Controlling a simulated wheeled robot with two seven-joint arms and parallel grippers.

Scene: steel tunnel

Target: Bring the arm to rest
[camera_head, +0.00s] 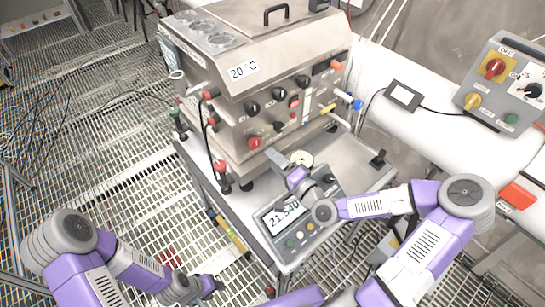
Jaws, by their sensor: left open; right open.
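My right arm reaches in from the right, and my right gripper (285,166) is over the small bench, just in front of the steel bath unit (270,95). It is above the back of a grey device with a lit display (283,217) reading about 21.540. A pale round disc (302,158) shows beside the gripper; whether they touch I cannot tell. My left gripper (212,286) is low at the bottom of the view, over the grated floor, left of the bench. Both grippers are open; no object shows between their fingers.
The bench top (365,178) carries the bath unit, marked 20 °C, with knobs and coloured plugs along its front. A grey control box (505,85) with a red knob and a small display box (403,96) are at the right. The grated floor (110,150) at left is mostly open, with loose cables.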

